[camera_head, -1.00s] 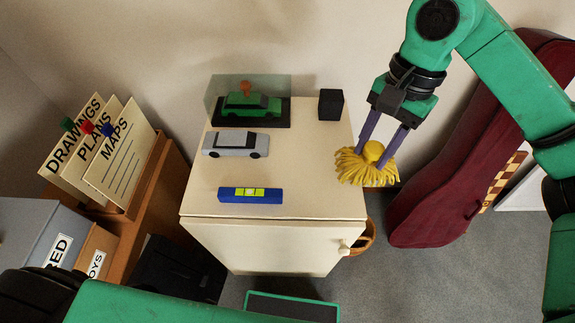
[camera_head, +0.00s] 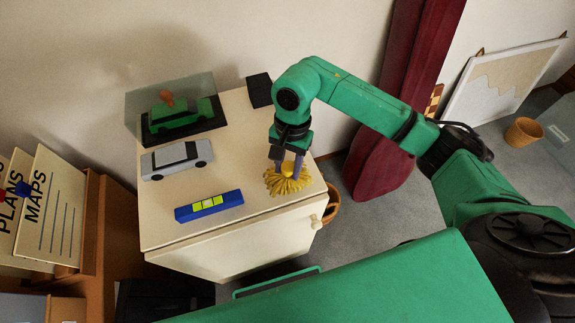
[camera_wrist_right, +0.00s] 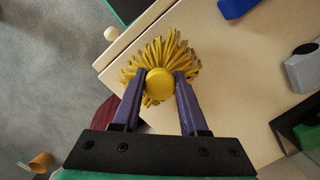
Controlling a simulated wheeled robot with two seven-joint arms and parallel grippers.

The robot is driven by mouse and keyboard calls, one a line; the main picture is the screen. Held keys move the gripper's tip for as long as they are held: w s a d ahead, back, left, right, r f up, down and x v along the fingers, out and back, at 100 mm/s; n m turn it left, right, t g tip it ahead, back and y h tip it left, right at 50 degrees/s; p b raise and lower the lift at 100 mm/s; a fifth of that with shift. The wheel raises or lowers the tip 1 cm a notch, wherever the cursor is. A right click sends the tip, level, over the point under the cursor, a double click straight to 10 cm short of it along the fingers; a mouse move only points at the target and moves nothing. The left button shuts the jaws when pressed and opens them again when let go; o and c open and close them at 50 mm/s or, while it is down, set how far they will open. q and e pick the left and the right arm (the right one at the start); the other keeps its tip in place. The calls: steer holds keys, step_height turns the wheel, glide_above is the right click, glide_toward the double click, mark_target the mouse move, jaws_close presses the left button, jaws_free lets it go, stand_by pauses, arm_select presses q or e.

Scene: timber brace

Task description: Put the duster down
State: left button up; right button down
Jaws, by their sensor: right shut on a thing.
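The duster (camera_head: 288,180) has a yellow round knob and a skirt of yellow strands. It also shows in the right wrist view (camera_wrist_right: 160,60). My right gripper (camera_head: 287,166) is shut on the duster's knob, with one purple finger on each side (camera_wrist_right: 159,86). The duster is at the right part of the cream cabinet top (camera_head: 250,225), by its right edge. I cannot tell whether its strands touch the top. My left gripper is not in view.
On the cabinet top are a blue level (camera_head: 209,206), a silver toy car (camera_head: 177,159), a green car in a clear case (camera_head: 176,116) and a black cube (camera_head: 260,90). A dark red instrument case (camera_head: 385,150) leans behind on the right. Folders (camera_head: 50,207) stand at left.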

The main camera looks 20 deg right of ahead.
steer(key=shift+f, duration=0.6)
steer(key=shift+c, duration=2.2)
jaws_free()
steer(key=shift+r, duration=0.2)
step_height(320, 180, up, 12)
steer(key=w+d+b, duration=0.1)
steer(key=b, duration=0.1)
steer(key=shift+w, duration=0.2)
steer(key=shift+d+f, duration=0.1)
